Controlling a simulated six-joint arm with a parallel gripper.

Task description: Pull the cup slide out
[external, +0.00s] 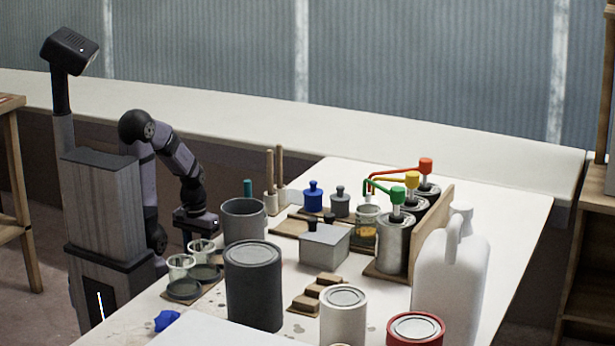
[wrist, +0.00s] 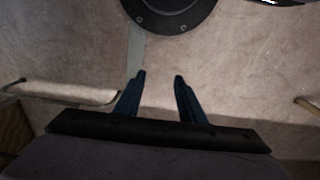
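A clear cup (external: 366,226) with amber contents stands under the pump spouts, in front of the pump cans (external: 394,247). I cannot clearly make out a separate slide beneath it; the pumps and the grey box hide much of that spot. My gripper (external: 190,237) is at the left edge of the table, pointing down, well apart from the cup. In the wrist view my gripper (wrist: 160,95) shows two dark blue fingers spread apart with nothing between them. Neither the cup nor a slide shows clearly there.
Two clear cups (external: 190,262), a grey pot (external: 244,220) and a dark can (external: 254,285) stand near my gripper. A grey box (external: 324,244), wooden steps (external: 316,293), a white can (external: 343,317) and a white jug (external: 450,275) crowd the front. The far right tabletop is clear.

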